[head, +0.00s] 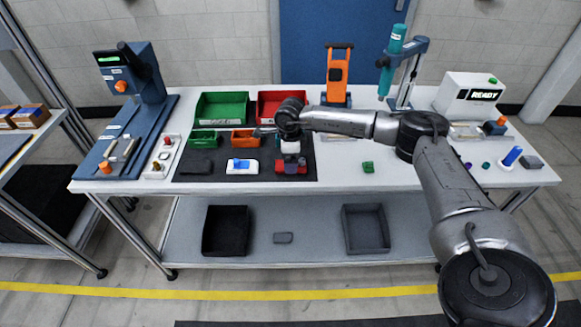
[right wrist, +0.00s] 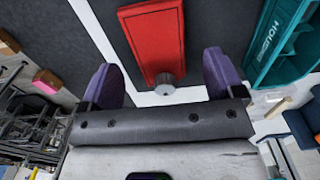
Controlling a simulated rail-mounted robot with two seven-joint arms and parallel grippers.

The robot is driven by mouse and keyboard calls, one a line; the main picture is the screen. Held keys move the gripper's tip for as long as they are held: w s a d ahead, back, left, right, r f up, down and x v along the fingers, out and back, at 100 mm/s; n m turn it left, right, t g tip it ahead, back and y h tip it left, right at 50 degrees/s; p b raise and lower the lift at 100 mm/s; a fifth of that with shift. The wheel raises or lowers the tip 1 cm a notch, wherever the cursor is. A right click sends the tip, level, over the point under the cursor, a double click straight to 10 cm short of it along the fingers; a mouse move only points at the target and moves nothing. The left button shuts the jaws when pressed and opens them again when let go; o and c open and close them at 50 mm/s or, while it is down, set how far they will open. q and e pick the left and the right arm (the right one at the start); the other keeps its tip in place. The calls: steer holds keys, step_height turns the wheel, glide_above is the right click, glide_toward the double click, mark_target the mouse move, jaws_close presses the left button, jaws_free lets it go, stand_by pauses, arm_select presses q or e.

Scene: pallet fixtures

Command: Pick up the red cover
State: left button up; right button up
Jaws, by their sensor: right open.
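In the head view a red piece (head: 291,167) lies at the front of the mat, partly under my gripper. My right gripper (right wrist: 164,78) is open, its purple fingers on either side of the near end, with nothing between them touching that I can make out. It also shows in the head view (head: 291,150). My left gripper is not in view.
A blue part on a white base (head: 242,167) stands left of the red piece, and a dark block (head: 199,167) further left. Large green (head: 221,108) and red (head: 268,107) bins stand behind. A teal labelled bin (right wrist: 285,45) is close on the right in the wrist view.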

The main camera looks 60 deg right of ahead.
steer(key=shift+f, duration=1.4)
steer(key=shift+c, duration=0.5)
steer(key=c, duration=0.9)
